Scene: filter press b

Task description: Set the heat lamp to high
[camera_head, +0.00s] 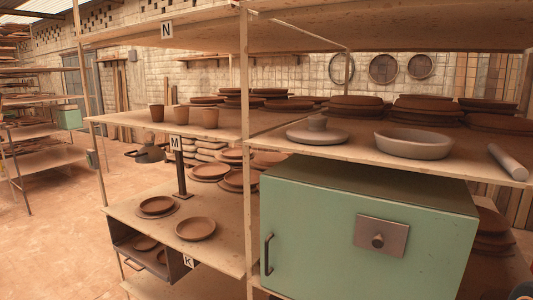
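A dark lamp with a domed shade (149,154), which looks like the heat lamp, hangs over the left edge of the middle-left shelf. A dark upright post (181,176) stands just right of it on the shelf, with a white M label (175,143) near its top. The lamp's setting and any switch on it are too small to make out. A green cabinet (315,235) at the right has a metal plate with a round knob (377,240) and a side handle (268,254). My gripper is not in view.
Clay plates (196,228) lie on the shelf below the lamp, above an open drawer or box (150,250) at the K label (188,261). Cups (210,118) and a bowl (413,143) stand on the upper shelf (240,122). Floor (50,225) at left is clear.

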